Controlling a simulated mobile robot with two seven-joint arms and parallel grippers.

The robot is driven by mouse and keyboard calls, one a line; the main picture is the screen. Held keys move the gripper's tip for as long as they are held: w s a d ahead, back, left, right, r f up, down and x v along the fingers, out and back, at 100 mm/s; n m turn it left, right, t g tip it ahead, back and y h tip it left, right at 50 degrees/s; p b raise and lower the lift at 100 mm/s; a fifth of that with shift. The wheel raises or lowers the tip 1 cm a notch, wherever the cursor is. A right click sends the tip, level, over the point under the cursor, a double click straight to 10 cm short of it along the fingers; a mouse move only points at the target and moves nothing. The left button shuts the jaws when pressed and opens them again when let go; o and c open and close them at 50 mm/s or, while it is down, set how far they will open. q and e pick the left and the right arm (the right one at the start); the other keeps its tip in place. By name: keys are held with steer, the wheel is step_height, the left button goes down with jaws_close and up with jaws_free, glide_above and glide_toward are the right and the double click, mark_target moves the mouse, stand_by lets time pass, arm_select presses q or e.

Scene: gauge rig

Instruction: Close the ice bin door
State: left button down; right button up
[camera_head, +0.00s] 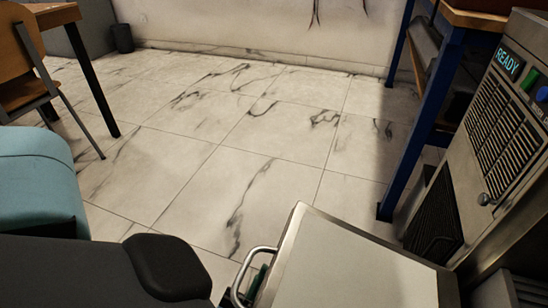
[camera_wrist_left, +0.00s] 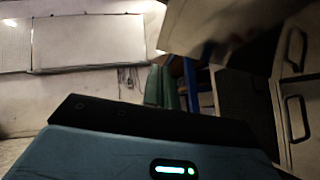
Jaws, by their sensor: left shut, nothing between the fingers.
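The ice bin door (camera_head: 345,268) is a pale panel in a steel frame. In the head view it stands out, open, from the front of the ice machine (camera_head: 500,130) at the lower right. Its bar handle (camera_head: 245,275) is on the left edge. My left gripper (camera_head: 257,284) shows as a small green part beside the handle, partly hidden by the handle and door edge. Whether it touches them I cannot tell. In the left wrist view the green fingers (camera_wrist_left: 165,87) are together and empty. My right gripper is out of view.
A blue-legged table (camera_head: 430,110) stands left of the machine. A wooden chair (camera_head: 25,65) is at the upper left. The marble floor (camera_head: 250,150) between is clear. Cabinet fronts with dark handles (camera_wrist_left: 296,118) are at the right of the left wrist view.

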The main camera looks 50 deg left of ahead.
mark_target(274, 259)
arm_select(q)
steer(key=w+r, duration=0.1)
steer(key=r, duration=0.3)
steer(key=w+r+b, duration=0.1)
steer(key=shift+w+d+r, duration=0.2)
steer(key=shift+w+r, duration=0.1)
steer(key=shift+r, duration=0.1)
